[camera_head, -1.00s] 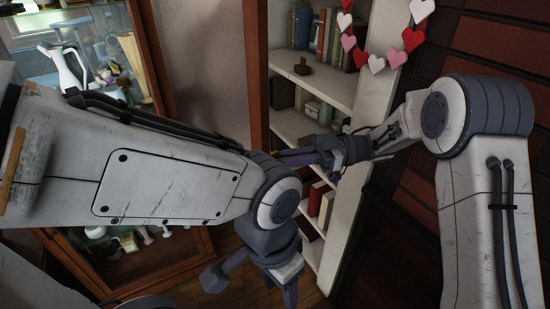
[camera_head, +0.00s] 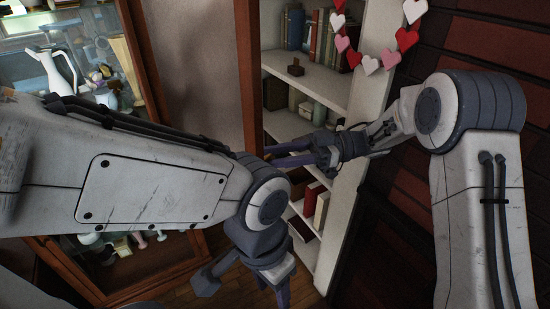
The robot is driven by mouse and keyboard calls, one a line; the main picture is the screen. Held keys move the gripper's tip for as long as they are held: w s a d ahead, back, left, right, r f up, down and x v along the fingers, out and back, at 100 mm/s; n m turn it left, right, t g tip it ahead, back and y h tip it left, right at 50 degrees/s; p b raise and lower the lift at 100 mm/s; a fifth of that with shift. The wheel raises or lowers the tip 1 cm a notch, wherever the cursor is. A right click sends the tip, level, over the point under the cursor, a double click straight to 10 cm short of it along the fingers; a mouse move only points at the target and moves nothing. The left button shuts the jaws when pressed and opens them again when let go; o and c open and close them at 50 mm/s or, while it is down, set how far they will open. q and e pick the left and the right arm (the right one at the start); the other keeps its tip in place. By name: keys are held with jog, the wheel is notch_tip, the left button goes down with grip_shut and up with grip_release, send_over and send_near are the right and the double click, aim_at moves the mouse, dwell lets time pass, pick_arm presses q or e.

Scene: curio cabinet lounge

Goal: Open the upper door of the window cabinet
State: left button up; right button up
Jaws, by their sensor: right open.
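A wood-framed glass cabinet (camera_head: 149,60) stands at the left in the head view, with curios behind its glass. My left arm covers its middle, and I see no handle clearly. My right gripper (camera_head: 284,155) is open and empty, its fingers pointing left in front of the white shelves. It is apart from the glass cabinet. My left gripper (camera_head: 244,289) hangs low at the bottom centre, with its fingers spread and nothing seen between them. It is in front of the floor, to the right of the cabinet's lower part.
White shelves (camera_head: 325,88) with books and small boxes stand at the centre, beside a reddish wooden upright (camera_head: 248,75). A heart garland (camera_head: 370,66) hangs on their right side. A dark red panelled wall (camera_head: 490,40) is at the right. A little wooden floor (camera_head: 225,290) shows below.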

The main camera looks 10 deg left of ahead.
jog(key=s+d+r+b, duration=0.1)
jog(key=s+d+r, duration=0.4)
jog(key=d+r, duration=0.5)
jog(key=shift+d+r, duration=0.2)
jog(key=shift+d, duration=0.2)
